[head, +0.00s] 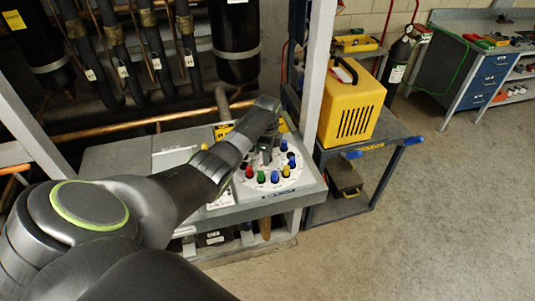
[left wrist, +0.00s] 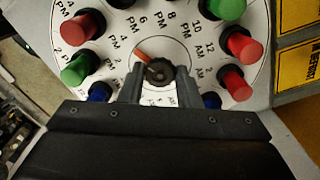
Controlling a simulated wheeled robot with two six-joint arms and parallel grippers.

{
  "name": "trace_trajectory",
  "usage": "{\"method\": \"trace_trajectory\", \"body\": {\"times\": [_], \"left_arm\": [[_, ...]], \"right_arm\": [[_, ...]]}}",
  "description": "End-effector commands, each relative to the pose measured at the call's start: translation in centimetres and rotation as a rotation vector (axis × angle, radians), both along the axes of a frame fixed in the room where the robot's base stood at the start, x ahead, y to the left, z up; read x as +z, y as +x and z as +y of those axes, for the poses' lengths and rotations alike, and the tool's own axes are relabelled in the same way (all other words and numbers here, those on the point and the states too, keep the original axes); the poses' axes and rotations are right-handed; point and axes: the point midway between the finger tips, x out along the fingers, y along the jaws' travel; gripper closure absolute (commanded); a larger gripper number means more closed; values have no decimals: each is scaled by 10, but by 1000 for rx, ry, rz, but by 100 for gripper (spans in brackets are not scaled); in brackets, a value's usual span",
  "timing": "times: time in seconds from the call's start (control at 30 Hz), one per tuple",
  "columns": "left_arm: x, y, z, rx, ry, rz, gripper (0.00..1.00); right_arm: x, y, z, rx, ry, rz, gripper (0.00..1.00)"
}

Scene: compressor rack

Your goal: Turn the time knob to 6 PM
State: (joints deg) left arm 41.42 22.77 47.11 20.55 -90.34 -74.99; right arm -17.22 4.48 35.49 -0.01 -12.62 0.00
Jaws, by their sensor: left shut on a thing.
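The time knob (left wrist: 158,72) is a small dark ribbed knob in the middle of a white round dial (left wrist: 160,20) with printed hours. Its red pointer (left wrist: 142,55) points up and left in the left wrist view, toward the PM labels left of the 6 PM mark (left wrist: 142,20). My left gripper (left wrist: 156,78) has its two fingers on either side of the knob and is shut on it. In the head view the left gripper (head: 265,154) reaches down over the dial (head: 293,181), hiding the knob. My right gripper is not in view.
Red, green and blue pegs ring the dial, such as a red peg (left wrist: 84,25) and a green peg (left wrist: 76,70), close to the fingers. The dial lies on a grey console (head: 105,160). A rack post (head: 316,65) and yellow case (head: 352,105) stand right of it.

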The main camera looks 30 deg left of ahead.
Motion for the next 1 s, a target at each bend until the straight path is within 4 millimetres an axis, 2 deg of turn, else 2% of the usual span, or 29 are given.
{"method": "trace_trajectory", "body": {"times": [0.2,0.5,1.0], "left_arm": [[1,1,-1,-186,-1,-3,92],[1,1,-1,-368,-1,-4,92],[1,2,-1,-453,-1,-4,92]], "right_arm": [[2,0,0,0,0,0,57],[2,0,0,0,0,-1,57],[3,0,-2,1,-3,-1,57]]}}
